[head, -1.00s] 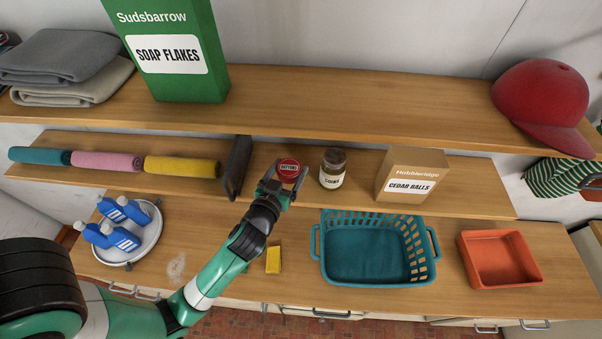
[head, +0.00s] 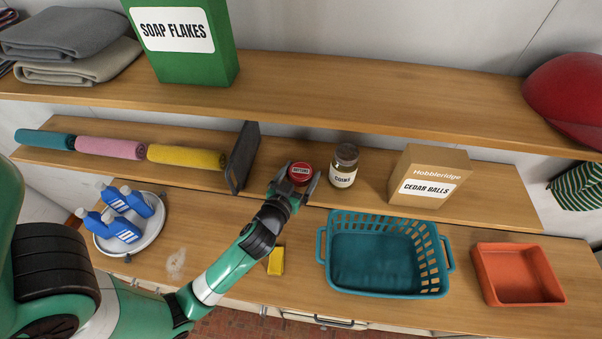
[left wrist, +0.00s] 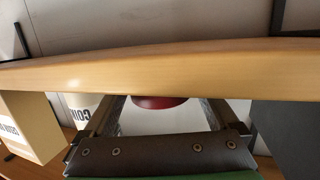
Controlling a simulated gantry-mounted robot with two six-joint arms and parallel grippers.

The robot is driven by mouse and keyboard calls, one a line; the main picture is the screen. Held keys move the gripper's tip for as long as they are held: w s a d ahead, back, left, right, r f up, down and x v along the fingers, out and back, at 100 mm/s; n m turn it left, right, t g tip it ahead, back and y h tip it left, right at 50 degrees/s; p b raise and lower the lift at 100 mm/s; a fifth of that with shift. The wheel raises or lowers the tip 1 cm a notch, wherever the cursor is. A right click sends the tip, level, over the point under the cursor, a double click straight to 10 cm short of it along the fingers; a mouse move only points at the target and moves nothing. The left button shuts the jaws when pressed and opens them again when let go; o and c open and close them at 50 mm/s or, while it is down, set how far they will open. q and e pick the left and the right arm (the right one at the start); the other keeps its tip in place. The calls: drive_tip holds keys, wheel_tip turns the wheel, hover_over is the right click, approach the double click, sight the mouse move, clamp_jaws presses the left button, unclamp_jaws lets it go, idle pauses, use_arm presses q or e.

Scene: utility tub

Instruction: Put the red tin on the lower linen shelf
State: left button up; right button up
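The red tin (head: 300,174), with a dark-lettered lid label, stands on the lower shelf (head: 375,205), between the dark upright divider and the COINS jar. My left gripper (head: 300,180) reaches in from the front with one finger on each side of the tin. In the left wrist view, the red tin (left wrist: 158,102) shows between the fingers (left wrist: 160,108), with gaps on both sides, so the gripper looks open. A shelf board hides part of the tin there. My right gripper is not in view.
The divider (head: 242,158) is left of the tin; the COINS jar (head: 344,167) and CEDAR BALLS box (head: 428,178) are to its right. The upper shelf (head: 350,95) overhangs behind. Below are a teal basket (head: 388,290), an orange tray (head: 517,275) and a yellow sponge (head: 276,261).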

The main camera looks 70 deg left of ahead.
sight(297, 182)
use_arm(q)
drive_tip(key=shift+r, duration=0.1)
drive_tip(key=shift+r+p, duration=0.2)
drive_tip(key=shift+p, duration=0.1)
drive_tip(key=v, duration=0.2)
drive_tip(key=b+v, duration=0.1)
drive_tip(key=v, duration=0.2)
drive_tip(key=b+v, duration=0.1)
drive_tip(key=v, duration=0.1)
drive_tip(key=shift+s+d+f, duration=0.1)
drive_tip(key=shift+d+f, duration=0.15)
drive_tip(key=shift+d, duration=0.05)
drive_tip(key=p+v, duration=0.4)
drive_tip(key=shift+s+r, duration=0.25)
